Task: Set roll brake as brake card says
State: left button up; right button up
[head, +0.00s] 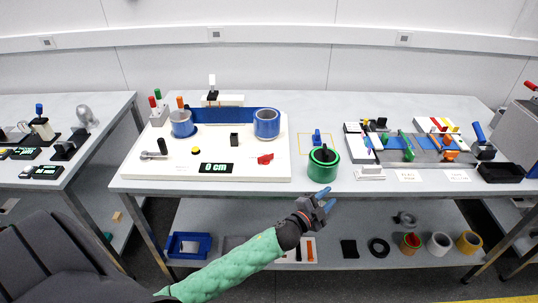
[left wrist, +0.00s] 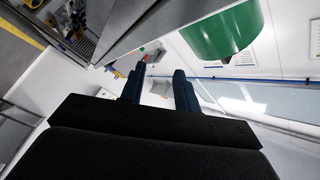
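A white unit (head: 240,165) on the middle table carries two blue rolls, a left one (head: 181,124) and a right one (head: 267,124), with a blue band behind them. A display (head: 216,168) at its front reads 0 cm. I cannot tell which part is the roll brake. Small white cards (head: 409,176) lie at the table's front edge, their print too small to read. My left gripper (head: 326,198) is open and empty, in front of the table edge. My right gripper is out of view.
A green container (head: 323,170) with a dark knob stands at the table edge just above my left gripper; it looms close in the left wrist view (left wrist: 218,35). A lower shelf (head: 340,215) holds a blue bin and several rings.

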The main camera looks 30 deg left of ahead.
pick_arm(q)
jog(key=w+d+r+m+g+h, duration=0.1)
jog(key=d+r+m+h, duration=0.1)
jog(key=r+m+h, duration=0.15)
jog(key=w+d+r+m+h, duration=0.1)
jog(key=d+r+m+h, duration=0.15)
jog(key=r+m, duration=0.25)
jog(key=m+g+y, duration=1.1)
jog(key=m+g, duration=0.6)
jog(key=m, duration=0.3)
send_near(266, 158)
jog(key=shift+w+f+n, duration=0.25)
jog(key=shift+w+f, duration=0.1)
jog(key=shift+w, duration=0.1)
jog(key=shift+a, duration=0.25)
jog(key=shift+f, duration=0.25)
notch_tip(266, 158, down, 6)
jog(key=shift+p, duration=1.2)
jog(key=shift+f, duration=0.6)
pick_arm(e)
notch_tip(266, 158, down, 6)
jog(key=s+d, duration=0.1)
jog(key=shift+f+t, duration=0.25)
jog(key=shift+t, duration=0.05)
pick_arm(q)
jog(key=shift+c, duration=0.4)
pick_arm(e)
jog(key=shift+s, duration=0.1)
